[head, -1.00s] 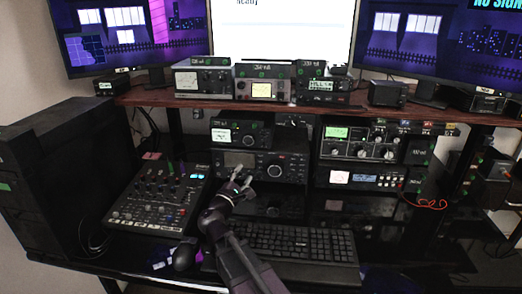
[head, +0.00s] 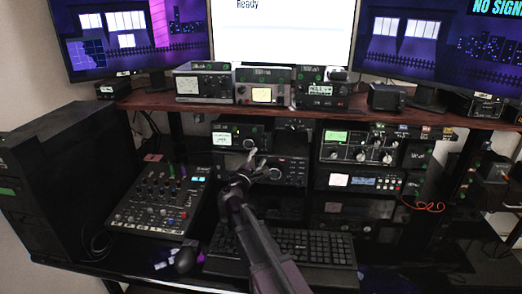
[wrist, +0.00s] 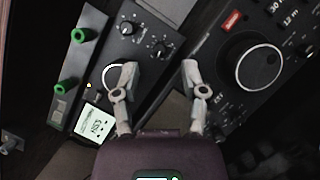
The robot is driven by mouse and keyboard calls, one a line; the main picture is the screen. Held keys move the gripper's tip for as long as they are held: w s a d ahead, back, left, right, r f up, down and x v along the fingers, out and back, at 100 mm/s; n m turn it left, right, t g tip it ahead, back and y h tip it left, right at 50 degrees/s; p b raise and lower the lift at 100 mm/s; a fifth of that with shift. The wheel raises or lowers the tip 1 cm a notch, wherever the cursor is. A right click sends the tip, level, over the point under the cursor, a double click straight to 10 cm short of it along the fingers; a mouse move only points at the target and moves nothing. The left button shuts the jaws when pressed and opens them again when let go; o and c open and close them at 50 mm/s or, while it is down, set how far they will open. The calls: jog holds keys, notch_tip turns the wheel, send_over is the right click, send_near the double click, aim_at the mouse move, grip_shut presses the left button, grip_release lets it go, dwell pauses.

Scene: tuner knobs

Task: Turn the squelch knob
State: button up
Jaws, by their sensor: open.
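My gripper (head: 256,163) is open and empty in front of the stacked radios at mid-desk. In the wrist view its two grey fingers (wrist: 160,72) are spread, with no knob between the tips. A small dark radio (head: 240,137) with a lit display sits just above it. The wrist view shows this radio's two small black knobs, one (wrist: 126,28) and another (wrist: 158,50), and a white-ringed knob (wrist: 112,74) partly behind the left finger. A larger radio with a big dial (wrist: 258,62) lies right of the fingers. I cannot read which knob is squelch.
A mixer (head: 158,200) stands left of my arm, with a keyboard (head: 310,247) and mouse (head: 185,259) on the desk. More radio units (head: 362,145) are stacked at right. A wooden shelf (head: 390,112) with equipment runs above the radios.

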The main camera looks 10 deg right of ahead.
aim_at(263, 149)
jog(key=shift+x, duration=1.65)
grip_shut()
